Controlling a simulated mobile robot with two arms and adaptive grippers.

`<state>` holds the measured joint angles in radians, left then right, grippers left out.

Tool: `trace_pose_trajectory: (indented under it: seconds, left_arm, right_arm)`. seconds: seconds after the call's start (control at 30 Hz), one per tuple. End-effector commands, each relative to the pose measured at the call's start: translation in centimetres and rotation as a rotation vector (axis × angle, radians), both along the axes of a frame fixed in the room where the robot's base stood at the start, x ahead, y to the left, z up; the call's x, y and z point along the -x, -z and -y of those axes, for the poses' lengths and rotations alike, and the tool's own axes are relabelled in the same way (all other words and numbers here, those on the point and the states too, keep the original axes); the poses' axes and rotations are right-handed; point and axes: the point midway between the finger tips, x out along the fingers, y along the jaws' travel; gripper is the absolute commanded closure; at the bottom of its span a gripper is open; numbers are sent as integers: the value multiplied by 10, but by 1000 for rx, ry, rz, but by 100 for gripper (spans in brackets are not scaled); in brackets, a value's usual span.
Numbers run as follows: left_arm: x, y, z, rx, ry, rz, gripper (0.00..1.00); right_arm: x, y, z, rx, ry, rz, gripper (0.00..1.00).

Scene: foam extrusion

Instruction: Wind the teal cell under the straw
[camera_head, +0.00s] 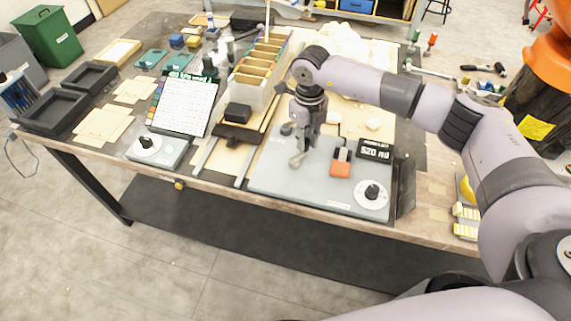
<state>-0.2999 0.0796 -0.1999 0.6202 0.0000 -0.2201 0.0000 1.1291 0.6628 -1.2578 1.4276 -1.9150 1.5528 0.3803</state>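My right gripper (297,158) points down over the grey plate of a machine (290,185); its fingers are too small and overlapped to tell open from shut. On the plate are an orange block (340,168), a black display (375,150) that seems to read 520, and a white dial with a black knob (372,194). To the left, a white gridded board (185,108) has coloured cells, some teal-green, along its left edge. A grey base with another black-knobbed dial (148,143) sits before it. I cannot clearly pick out the straw. My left gripper is not in view.
A box of brown dividers (262,62) stands behind a black block (238,112) on rails. Black trays (55,108) and tan sheets (103,122) lie at the left. Yellow-and-white pieces (466,222) are at the right edge.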

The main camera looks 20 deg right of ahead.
Motion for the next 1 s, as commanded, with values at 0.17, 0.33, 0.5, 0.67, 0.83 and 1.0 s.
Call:
trace_pose_trajectory:
  seconds: [0.17, 0.33, 0.5, 0.67, 0.83, 1.0]
  left_arm:
    - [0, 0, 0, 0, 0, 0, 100]
    - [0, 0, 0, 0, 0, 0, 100]
    - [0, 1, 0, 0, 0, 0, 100]
    - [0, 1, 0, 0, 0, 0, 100]
    - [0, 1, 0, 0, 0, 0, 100]
    - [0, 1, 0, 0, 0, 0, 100]
  right_arm:
    - [-1, 0, 1, 2, 2, 2, 72]
    - [-1, 0, 0, -1, 1, 2, 68]
    - [0, 0, -1, -1, 0, 2, 68]
    - [0, 0, -2, -2, 0, 2, 68]
    - [0, 0, -2, -2, 0, 2, 78]
    - [0, 0, -2, -2, 0, 2, 89]
